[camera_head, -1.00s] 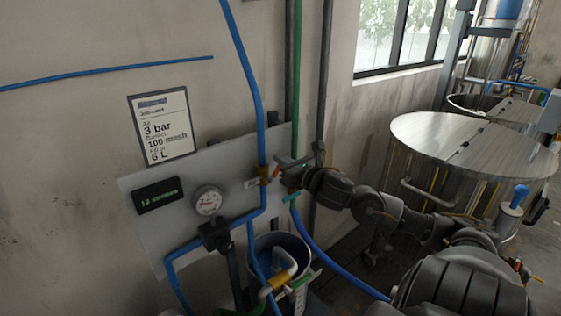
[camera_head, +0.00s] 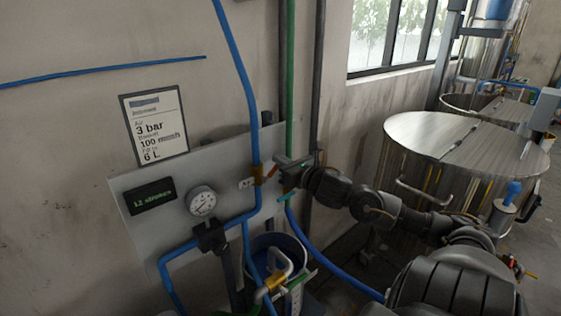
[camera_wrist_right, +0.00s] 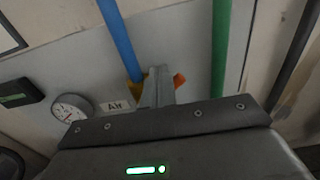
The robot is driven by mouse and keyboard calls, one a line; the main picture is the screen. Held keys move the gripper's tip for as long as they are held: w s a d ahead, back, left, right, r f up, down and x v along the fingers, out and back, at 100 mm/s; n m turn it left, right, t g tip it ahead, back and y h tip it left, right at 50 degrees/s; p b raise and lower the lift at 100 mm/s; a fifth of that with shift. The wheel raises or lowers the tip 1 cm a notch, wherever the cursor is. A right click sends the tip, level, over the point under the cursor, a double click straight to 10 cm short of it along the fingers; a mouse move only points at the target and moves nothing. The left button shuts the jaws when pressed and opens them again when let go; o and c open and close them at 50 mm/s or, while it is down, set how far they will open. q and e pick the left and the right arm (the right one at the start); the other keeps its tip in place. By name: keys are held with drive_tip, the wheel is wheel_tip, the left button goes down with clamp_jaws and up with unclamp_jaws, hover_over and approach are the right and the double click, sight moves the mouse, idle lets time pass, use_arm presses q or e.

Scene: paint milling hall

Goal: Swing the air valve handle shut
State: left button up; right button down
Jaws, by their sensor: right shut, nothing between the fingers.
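The air valve is a brass body (camera_head: 257,173) on the vertical blue pipe, beside a small white tag (camera_head: 246,183). Its orange-red handle (camera_head: 271,170) slants up to the right, partly hidden by my right gripper. My right gripper (camera_head: 280,165) is shut and empty, just right of the valve. In the right wrist view the shut fingers (camera_wrist_right: 160,86) stand between the brass body (camera_wrist_right: 139,90) and the orange handle end (camera_wrist_right: 179,81). I cannot tell whether they touch the handle. My left gripper is out of view.
A pressure gauge (camera_head: 201,202) and a dark display (camera_head: 151,196) sit on the grey panel (camera_head: 127,224). A green pipe (camera_head: 290,75) and a dark pipe (camera_head: 318,75) run close behind the gripper. A blue bucket (camera_head: 287,243) stands below; a steel tank (camera_head: 420,160) is right.

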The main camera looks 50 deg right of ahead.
drive_tip(key=shift+d+f, duration=0.55)
drive_tip(key=shift+f+b, duration=0.1)
drive_tip(key=shift+b, duration=0.3)
drive_tip(key=shift+s+d+f+b, duration=0.1)
drive_tip(key=shift+d+f+b, duration=0.4)
drive_tip(key=shift+f, duration=0.1)
